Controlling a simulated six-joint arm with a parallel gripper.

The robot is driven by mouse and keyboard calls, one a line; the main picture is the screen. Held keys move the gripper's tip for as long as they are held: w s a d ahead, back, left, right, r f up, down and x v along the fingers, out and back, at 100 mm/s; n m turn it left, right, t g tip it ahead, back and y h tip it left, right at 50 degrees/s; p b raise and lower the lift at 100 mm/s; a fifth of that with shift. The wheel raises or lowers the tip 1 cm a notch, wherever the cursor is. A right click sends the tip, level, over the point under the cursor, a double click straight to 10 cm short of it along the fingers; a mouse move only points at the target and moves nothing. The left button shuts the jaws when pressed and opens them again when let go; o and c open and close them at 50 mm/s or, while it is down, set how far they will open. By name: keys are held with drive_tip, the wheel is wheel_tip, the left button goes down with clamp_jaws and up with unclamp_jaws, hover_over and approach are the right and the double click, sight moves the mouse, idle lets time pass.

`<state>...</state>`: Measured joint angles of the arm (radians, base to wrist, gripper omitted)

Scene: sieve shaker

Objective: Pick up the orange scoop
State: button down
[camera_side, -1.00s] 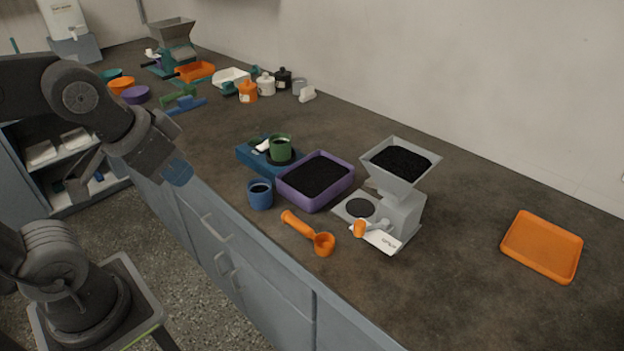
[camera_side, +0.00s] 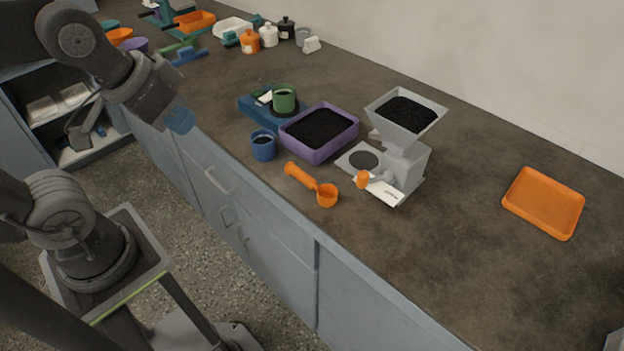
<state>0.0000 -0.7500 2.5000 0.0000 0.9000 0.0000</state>
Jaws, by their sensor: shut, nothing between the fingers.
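The orange scoop (camera_side: 327,195) lies on the dark countertop near its front edge. Its thick handle points up and left, and its round cup is at the lower right. My gripper (camera_side: 181,119), with blue fingertips, is over the counter's front edge, well to the left of the scoop and apart from it. It is shut and holds nothing.
A blue cup (camera_side: 263,146) and a purple tray (camera_side: 320,155) of dark grains stand just behind the scoop. A grey hopper machine (camera_side: 405,160) is to its right. A blue scale (camera_side: 256,112) bears a green cup (camera_side: 284,100). An orange tray (camera_side: 543,202) lies far right, with bare counter around it.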

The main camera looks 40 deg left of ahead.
idle(0.4)
drive_tip(key=c, duration=0.8)
unclamp_jaws()
drive_tip(key=shift+c, duration=0.2)
drive_tip(key=m+g, duration=0.6)
drive_tip(key=m, duration=1.2)
hover_over(312, 180)
wheel_tip(312, 180, down, 10)
wheel_tip(312, 180, down, 14)
drive_tip(key=shift+r, duration=0.25)
